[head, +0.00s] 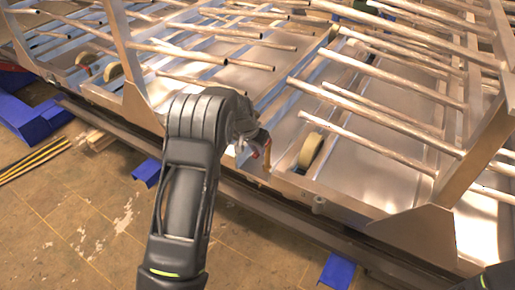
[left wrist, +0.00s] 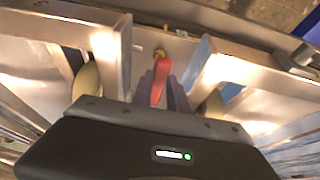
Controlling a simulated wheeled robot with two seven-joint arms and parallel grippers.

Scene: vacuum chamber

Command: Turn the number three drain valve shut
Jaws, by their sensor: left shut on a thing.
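A red valve handle (head: 267,149) shows at the front rail of the metal frame, just past my left gripper (head: 257,144). In the left wrist view, the red handle (left wrist: 161,80) stands between the two dark fingers of my left gripper (left wrist: 162,90), which is shut on it. A brass fitting (left wrist: 160,53) sits at the handle's far end, against the metal rail. The valve body is mostly hidden in the head view, and I can read no number on it. My right gripper is not in view.
A metal rack (head: 385,205) with several long tubes rises behind the rail. Pale wheels (head: 311,151) sit inside the frame on both sides of the handle. Another red handle (head: 88,70) is farther left. Blue blocks (head: 338,271) and yellow rods (head: 35,160) lie on the floor.

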